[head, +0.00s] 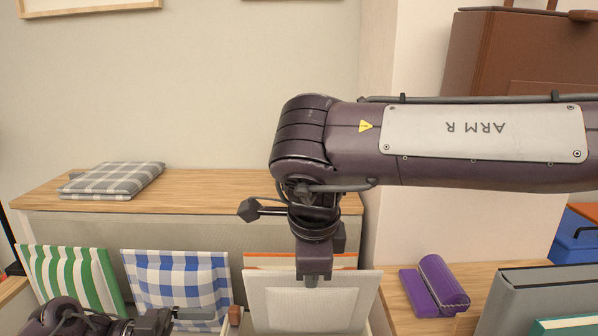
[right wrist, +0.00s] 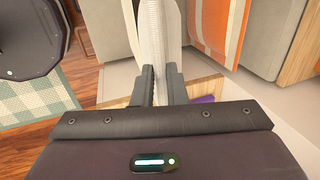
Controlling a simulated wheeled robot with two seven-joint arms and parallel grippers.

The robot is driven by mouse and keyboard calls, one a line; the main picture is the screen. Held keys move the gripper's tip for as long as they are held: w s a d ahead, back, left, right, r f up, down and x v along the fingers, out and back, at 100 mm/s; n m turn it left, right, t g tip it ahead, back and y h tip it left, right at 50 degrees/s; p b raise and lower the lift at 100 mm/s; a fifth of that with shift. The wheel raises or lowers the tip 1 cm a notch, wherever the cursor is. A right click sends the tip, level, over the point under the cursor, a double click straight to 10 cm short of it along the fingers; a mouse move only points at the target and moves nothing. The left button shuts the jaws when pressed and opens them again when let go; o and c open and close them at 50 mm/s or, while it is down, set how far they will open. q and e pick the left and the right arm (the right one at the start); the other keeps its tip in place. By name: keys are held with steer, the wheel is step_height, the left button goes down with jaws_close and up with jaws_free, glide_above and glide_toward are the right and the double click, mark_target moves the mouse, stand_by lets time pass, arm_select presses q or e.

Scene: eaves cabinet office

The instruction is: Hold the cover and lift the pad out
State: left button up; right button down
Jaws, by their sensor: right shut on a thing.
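My right gripper (head: 313,277) points down and is shut on the top edge of a pale grey-white pad (head: 337,302) with a lighter border. In the right wrist view, both fingers (right wrist: 160,88) press on this ribbed, pale pad (right wrist: 155,35). An orange-and-white striped one (head: 300,260) stands just behind it. A blue-and-white checked one (head: 180,280) and a green-and-white striped one (head: 75,285) stand to the left. My left gripper (head: 195,314) is low in front of the checked one; its jaws are unclear. I cannot tell which piece is the cover.
A folded grey plaid cloth (head: 112,181) lies on the wooden ledge (head: 215,190) behind. A brown case (head: 520,75) and a blue box (head: 573,240) stand further right.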

steer(key=shift+d+r+p, duration=0.15)
steer(key=shift+r+p, duration=2)
steer(key=shift+p, duration=0.2)
steer(key=shift+d+r+p, duration=0.1)
steer(key=shift+r+p, duration=2.05)
steer(key=shift+p, duration=0.2)
steer(key=shift+d+p, duration=0.45)
steer(key=shift+d, duration=0.2)
